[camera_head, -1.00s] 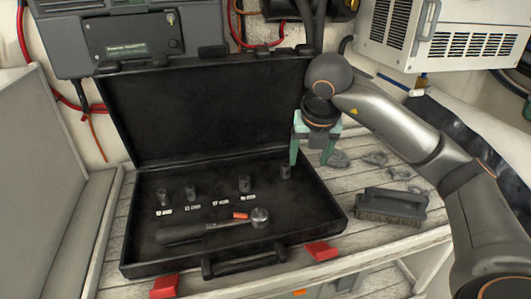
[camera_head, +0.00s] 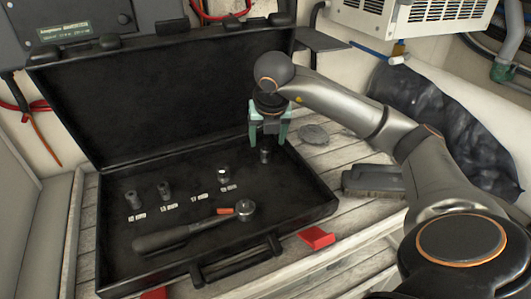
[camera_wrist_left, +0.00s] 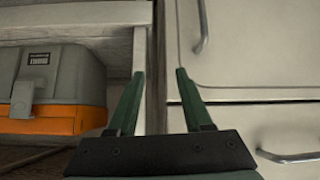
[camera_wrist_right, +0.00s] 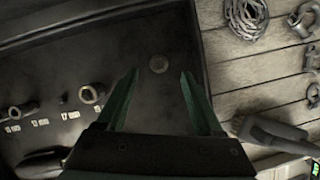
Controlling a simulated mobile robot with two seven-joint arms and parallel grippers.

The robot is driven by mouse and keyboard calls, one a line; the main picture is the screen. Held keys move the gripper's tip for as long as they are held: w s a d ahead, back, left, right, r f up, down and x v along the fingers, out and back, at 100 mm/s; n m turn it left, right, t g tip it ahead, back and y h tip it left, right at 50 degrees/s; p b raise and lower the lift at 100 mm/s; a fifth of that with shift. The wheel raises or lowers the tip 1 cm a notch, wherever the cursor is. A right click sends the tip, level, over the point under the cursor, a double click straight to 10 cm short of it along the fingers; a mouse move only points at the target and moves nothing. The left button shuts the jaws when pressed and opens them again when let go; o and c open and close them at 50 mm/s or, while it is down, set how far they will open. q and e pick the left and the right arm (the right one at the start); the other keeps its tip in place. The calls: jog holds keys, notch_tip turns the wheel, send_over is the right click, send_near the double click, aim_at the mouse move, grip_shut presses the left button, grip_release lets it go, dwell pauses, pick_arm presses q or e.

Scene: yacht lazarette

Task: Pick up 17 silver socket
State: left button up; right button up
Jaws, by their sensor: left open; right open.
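A small metal socket (camera_head: 265,156) stands upright, apart from the others, at the right rear of the black case's floor. No socket stands by the 17 label (camera_head: 197,198), so this loose one seems to be the 17; its own marking is unreadable. My right gripper (camera_head: 268,143) is open, pointing down, with its fingers at either side above the socket. My left gripper (camera_wrist_left: 159,73) is open and empty, away from the case.
The open lid (camera_head: 160,95) rises behind. A brush (camera_head: 373,180) and shackles (camera_wrist_right: 305,20) lie right of the case. A grey-orange toolbox (camera_wrist_left: 60,90) is near my left gripper.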

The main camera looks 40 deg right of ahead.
aim_at(266, 149)
jog(key=x, duration=0.5)
jog(key=shift+a, duration=0.15)
grip_shut()
dwell(0.4)
